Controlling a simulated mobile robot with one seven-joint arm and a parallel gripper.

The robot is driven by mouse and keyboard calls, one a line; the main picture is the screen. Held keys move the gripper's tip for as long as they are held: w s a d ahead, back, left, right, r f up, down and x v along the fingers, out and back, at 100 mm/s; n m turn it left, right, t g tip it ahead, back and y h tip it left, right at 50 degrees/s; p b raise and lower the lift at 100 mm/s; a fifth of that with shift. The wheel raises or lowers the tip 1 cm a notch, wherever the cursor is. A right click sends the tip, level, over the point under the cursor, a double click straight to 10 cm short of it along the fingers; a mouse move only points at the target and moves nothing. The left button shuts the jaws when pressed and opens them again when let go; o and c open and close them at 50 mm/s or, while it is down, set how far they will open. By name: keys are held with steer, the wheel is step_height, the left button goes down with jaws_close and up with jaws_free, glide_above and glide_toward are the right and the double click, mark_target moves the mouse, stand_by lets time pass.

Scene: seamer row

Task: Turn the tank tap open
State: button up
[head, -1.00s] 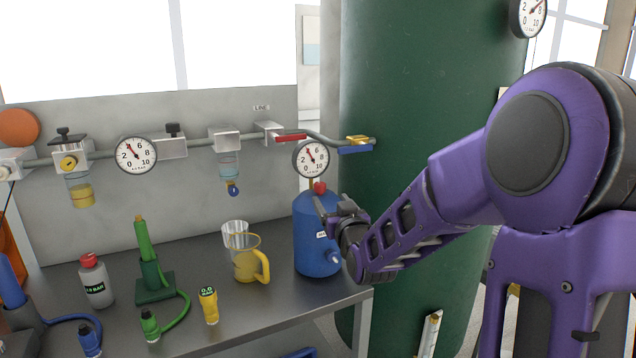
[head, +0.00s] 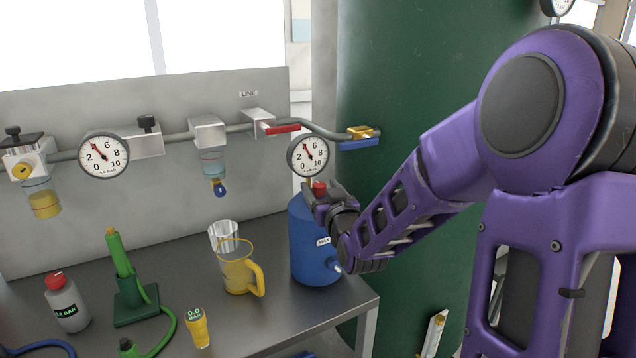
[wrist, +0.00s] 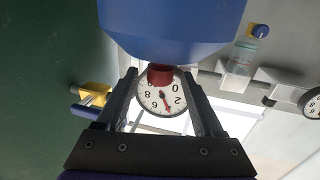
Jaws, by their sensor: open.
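A blue tank (head: 309,262) with a small label stands upright at the right end of the bench. On its top sits a red knob (head: 319,187), with a round dial gauge (head: 308,155) above it. My gripper (head: 322,200) is at the tank's upper part, beside the knob, and hides part of the tank top. In the wrist view, which is upside down, my open fingers (wrist: 159,82) lie on either side of the red knob (wrist: 160,74), with gaps visible on both sides. The blue tank also shows in the wrist view (wrist: 172,35).
A pipe along the back panel carries a red lever (head: 283,129) and a brass valve with a blue lever (head: 358,145). A yellow-handled jug (head: 236,272) stands left of the tank. A large green cylinder (head: 430,110) rises behind my arm.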

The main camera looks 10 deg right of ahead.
steer(key=shift+c, duration=0.3)
jaws_close()
